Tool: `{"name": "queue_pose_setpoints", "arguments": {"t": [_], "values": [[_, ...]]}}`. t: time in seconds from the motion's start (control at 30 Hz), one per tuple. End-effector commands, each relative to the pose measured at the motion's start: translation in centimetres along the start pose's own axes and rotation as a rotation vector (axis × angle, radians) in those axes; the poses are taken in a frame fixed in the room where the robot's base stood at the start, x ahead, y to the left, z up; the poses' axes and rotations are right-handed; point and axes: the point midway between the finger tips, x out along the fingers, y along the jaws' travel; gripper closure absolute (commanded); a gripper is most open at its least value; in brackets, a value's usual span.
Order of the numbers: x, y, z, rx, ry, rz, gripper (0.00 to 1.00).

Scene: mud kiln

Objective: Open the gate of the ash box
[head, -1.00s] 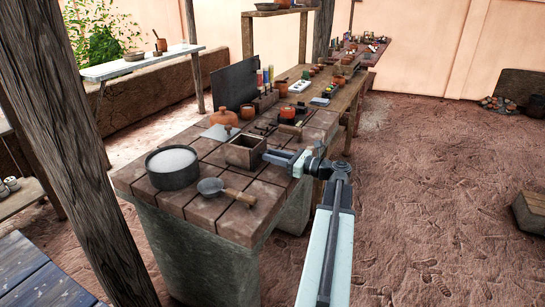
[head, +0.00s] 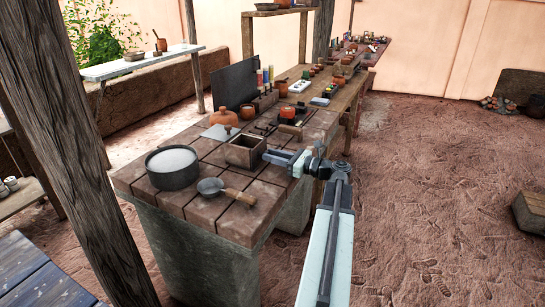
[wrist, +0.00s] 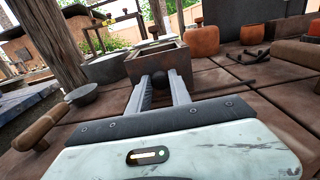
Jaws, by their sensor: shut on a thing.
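The ash box (head: 240,157) is a small, open-topped brown box on the tiled worktop. It also shows in the wrist view (wrist: 146,67), straight ahead of the fingers. A dark round knob (wrist: 158,80) sits at its near face, between my fingertips. My gripper (head: 268,156) reaches in from the right at the box's right side. In the wrist view my gripper (wrist: 166,79) is shut on the dark knob. The gate itself cannot be told apart from the box wall, and I cannot tell whether it has shifted.
A dark pot with pale contents (head: 172,167) and a small pan (head: 211,187) with a wooden handle (head: 238,196) stand left and in front of the box. A lidded clay pot (head: 224,118) is behind it. Dark tools lie to its right. Open ground lies right of the worktop.

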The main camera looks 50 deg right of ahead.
Motion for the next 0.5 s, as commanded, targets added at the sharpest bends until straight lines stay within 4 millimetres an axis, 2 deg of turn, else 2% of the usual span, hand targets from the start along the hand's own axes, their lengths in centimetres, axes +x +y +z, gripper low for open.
{"name": "queue_pose_setpoints", "arguments": {"t": [0.4,0.5], "values": [[-0.1,0.0,-0.1,0.000,0.003,0.001,1.00],[-0.1,-1.1,-0.1,0.000,0.003,-0.001,1.00]]}}
